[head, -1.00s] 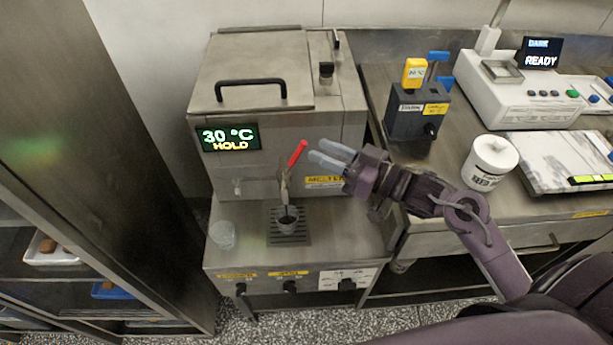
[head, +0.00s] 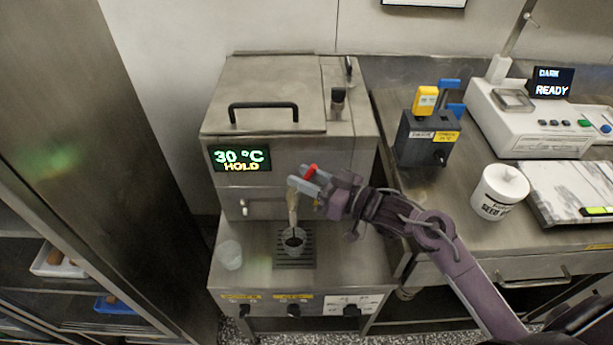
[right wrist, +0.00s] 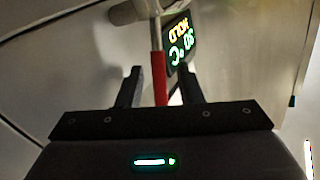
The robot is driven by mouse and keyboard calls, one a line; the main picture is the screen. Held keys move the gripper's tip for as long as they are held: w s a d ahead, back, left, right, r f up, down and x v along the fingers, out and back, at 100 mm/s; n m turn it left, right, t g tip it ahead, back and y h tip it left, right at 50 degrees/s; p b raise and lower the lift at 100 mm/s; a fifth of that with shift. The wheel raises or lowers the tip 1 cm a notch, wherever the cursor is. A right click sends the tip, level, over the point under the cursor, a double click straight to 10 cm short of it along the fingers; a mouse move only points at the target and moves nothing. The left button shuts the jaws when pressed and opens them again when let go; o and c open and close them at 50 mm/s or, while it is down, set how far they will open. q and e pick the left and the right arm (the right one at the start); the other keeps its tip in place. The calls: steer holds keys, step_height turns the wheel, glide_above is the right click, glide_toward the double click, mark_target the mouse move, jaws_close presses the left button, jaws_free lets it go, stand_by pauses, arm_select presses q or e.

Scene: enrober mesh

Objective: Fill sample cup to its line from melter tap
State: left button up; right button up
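The melter (head: 265,95) is a steel box with a display reading 30 °C HOLD. Its tap (head: 293,207) has a red lever (head: 310,170), partly hidden by my right gripper. The sample cup (head: 294,246) stands upright on the drip grate under the tap, with something dark inside; its line and level are too small to read. My right gripper (head: 299,186) is at the lever. In the right wrist view the red lever (right wrist: 158,78) stands between the two fingers (right wrist: 160,90), with gaps on both sides. My left gripper is out of view.
A second clear cup (head: 230,256) stands left of the drip grate (head: 294,263). On the right bench are a dark grey device (head: 425,143), a white tub (head: 499,191), a white instrument reading READY (head: 520,120) and a marble slab (head: 570,190). A tall steel cabinet (head: 100,120) is at left.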

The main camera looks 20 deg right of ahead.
mark_target(293, 194)
jaws_close()
steer(key=shift+r, duration=0.1)
steer(key=a+n+g+h+p, duration=0.1)
steer(key=p, duration=0.3)
steer(key=a+r+n+g+h+p, duration=0.1)
steer(key=p, duration=0.4)
steer(key=shift+w+a+r+h, duration=0.15)
steer(key=shift+w+a+h, duration=0.1)
steer(key=shift+w+h, duration=0.15)
steer(key=shift+a+f+g+h+p, duration=0.25)
steer(key=shift+g+h+p, duration=0.05)
steer(key=shift+p, duration=0.25)
steer(key=shift+f, duration=0.1)
